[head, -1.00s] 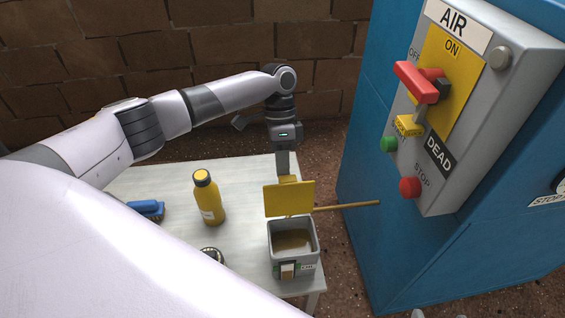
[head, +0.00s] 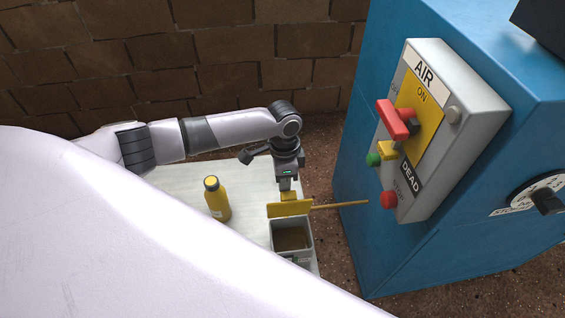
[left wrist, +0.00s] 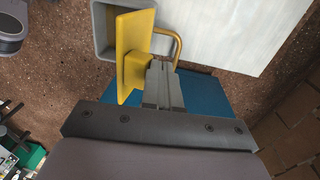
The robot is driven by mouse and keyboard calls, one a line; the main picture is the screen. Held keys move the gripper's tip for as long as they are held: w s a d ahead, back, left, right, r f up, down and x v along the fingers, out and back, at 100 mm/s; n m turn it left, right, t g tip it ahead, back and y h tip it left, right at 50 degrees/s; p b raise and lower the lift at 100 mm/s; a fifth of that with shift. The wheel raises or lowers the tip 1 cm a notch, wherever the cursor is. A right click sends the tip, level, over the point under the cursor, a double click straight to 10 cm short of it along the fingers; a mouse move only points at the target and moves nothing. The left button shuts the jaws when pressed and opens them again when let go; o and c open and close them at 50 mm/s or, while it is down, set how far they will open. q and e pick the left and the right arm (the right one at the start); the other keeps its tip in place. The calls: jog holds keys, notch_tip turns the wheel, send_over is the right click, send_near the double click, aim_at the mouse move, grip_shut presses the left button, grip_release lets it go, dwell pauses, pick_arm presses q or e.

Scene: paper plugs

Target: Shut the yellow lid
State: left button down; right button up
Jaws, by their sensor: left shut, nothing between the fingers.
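The yellow lid (head: 290,209) stands raised at the back edge of an open grey box (head: 278,240) with brown contents. The box stands at the table's right end. In the left wrist view the lid (left wrist: 128,40) shows as a narrow slab over the box rim (left wrist: 103,40), with a yellow block behind it. My left gripper (head: 286,186) is shut and empty, pointing down behind the lid. In the left wrist view its fingertips (left wrist: 160,68) are close beside the block; I cannot tell if they touch. My right gripper is not in view.
A yellow bottle (head: 217,199) stands on the pale table (head: 180,178), left of the box. A thin yellow-brown rod (head: 340,205) sticks out right from the lid area. A blue cabinet (head: 350,150) with a grey switch box (head: 470,100) stands to the right.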

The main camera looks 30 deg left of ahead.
aim_at(286, 200)
pick_arm(q)
jog(key=shift+s+d+r+t+y+p, duration=0.25)
jog(key=shift+s+d+t+y+p, duration=0.4)
jog(key=shift+p, duration=1.15)
jog(key=shift+s+d+r+t+y+p, duration=0.3)
jog(key=shift+s+d+t+p, duration=0.55)
jog(key=shift+p, duration=0.9)
jog(key=shift+s+f+y+p, duration=0.1)
jog(key=shift+s+y+p, duration=0.25)
jog(key=shift+s+p, duration=0.1)
jog(key=s+d+f+t+y+b, duration=0.1)
jog(key=s+f+t, duration=0.1)
jog(key=s+d+f+t+y, duration=0.1)
jog(key=s+d+t+y, duration=0.1)
jog(key=s+d+f+t+y+b, duration=0.1)
jog(key=s+f+t+y, duration=0.1)
jog(key=t, duration=0.1)
jog(key=shift+s+d+f+b, duration=0.2)
jog(key=shift+d+f+b, duration=0.1)
jog(key=shift+d, duration=0.05)
jog(key=shift+s+d+f+b, duration=0.2)
jog(key=shift+s+f+b, duration=0.05)
jog(key=shift+f+b, duration=0.2)
jog(key=shift+s+d+f+b, duration=0.25)
jog(key=shift+f+b, duration=0.1)
jog(key=shift+f, duration=0.1)
jog(key=shift+s+f, duration=0.15)
jog(key=shift+f, duration=0.05)
jog(key=shift+r, duration=0.1)
